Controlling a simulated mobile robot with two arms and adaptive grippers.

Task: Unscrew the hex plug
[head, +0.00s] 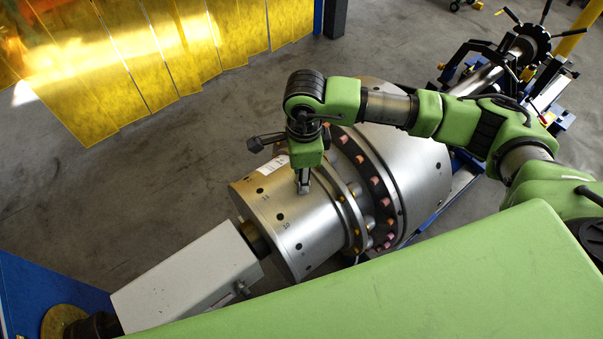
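The rotor (243,203) is a large silver metal drum lying tilted across the middle of the head view. Small dark round spots, plugs or holes, sit around its side, such as one dark spot (280,217) near the printed numbers. No hex plug can be made out for certain. My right gripper (303,187) comes in from the right and points down at the drum's upper side, its fingertips at or just above the surface. The fingers look close together, but whether they hold a plug is hidden. My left gripper is out of view.
A ring of pink and dark pieces (376,181) circles the rotor beside a wider silver section (425,165). A white box-shaped housing (185,279) stands at the drum's lower left end. Yellow curtains (130,60) hang at upper left. Grey floor (130,190) lies open at left.

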